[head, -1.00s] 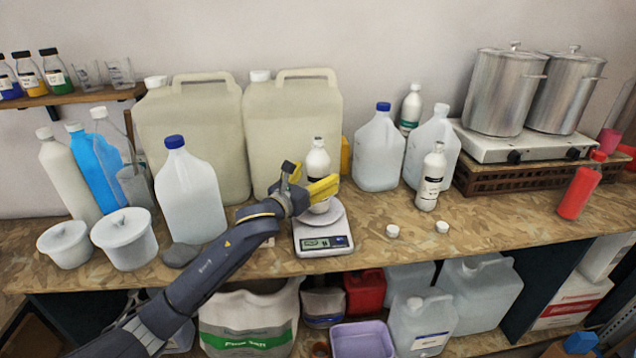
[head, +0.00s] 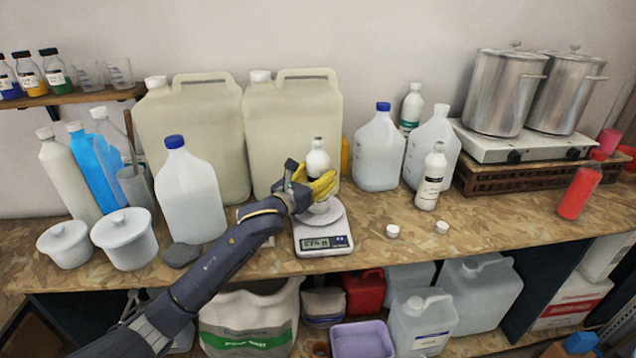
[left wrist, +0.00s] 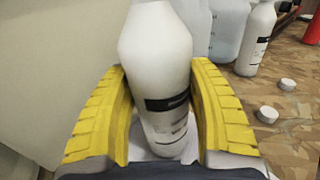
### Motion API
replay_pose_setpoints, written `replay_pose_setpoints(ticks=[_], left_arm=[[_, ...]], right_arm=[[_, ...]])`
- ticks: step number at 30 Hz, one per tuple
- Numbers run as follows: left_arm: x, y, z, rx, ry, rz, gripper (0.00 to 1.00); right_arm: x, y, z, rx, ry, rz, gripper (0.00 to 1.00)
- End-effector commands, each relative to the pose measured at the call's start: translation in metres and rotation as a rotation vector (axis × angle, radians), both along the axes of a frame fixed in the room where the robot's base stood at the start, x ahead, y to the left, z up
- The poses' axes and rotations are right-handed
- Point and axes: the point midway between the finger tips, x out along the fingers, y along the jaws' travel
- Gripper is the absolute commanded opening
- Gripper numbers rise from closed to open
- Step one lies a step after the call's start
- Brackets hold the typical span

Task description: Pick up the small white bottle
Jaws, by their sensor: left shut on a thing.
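The small white bottle (head: 318,160) with a black label stands upright over the digital scale (head: 323,242) on the wooden bench. My left gripper (head: 321,186) has its yellow fingers around the bottle's body, shut on it. In the left wrist view the bottle (left wrist: 158,75) fills the middle between the two yellow fingers (left wrist: 155,112). Its lower end is partly hidden by the gripper, so I cannot tell whether it touches the scale pan. My right gripper is not in view.
Large beige canisters (head: 290,130) stand close behind. A similar white bottle (head: 432,177) and translucent jugs (head: 379,150) stand to the right, with two small white caps (head: 393,231) in front. A blue-capped jug (head: 188,195) stands left of the gripper.

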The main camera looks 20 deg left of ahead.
Motion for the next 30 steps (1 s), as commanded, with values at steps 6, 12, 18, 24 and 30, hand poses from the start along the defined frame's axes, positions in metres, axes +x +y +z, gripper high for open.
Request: replay_pose_setpoints(ticks=[6,12,18,24,30], left_arm=[[0.0,0.0,0.002,-0.001,-0.003,0.0,0.09],[0.0,0.0,0.006,0.0,-0.004,0.0,0.09],[0.0,0.001,0.03,0.003,-0.008,0.0,0.09],[0.0,0.0,0.073,0.002,-0.01,-0.001,0.09],[0.0,0.001,0.114,0.003,-0.008,0.001,0.09]], right_arm=[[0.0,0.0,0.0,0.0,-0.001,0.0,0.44],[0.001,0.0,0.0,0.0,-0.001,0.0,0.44],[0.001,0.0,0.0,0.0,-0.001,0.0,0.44],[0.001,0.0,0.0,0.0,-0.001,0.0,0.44],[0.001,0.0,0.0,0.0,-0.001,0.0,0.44]])
